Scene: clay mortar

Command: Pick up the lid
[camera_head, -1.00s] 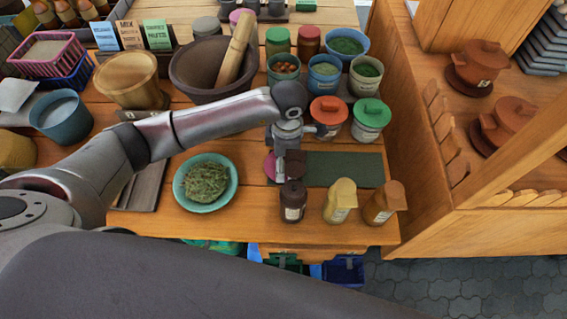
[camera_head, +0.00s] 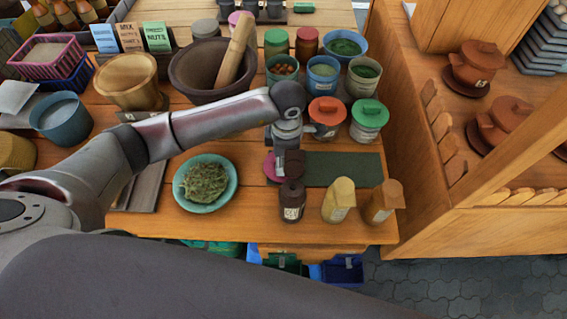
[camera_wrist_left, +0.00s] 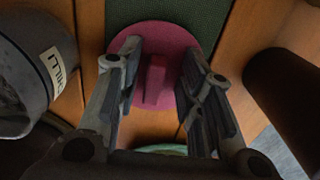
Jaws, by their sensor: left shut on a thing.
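A round pink lid (camera_head: 269,167) with a raised bar handle is at the left end of the dark green mat (camera_head: 345,168). It also shows in the left wrist view (camera_wrist_left: 190,41), between my fingers. The fingers hide part of the lid in the head view. I cannot tell whether the lid rests on the surface or is slightly raised. My right gripper is in neither view.
A dark brown bottle (camera_head: 292,204) stands just in front of the gripper, with two more bottles to its right. A teal bowl of herbs (camera_head: 229,199) is to the left. The mat's right part is clear.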

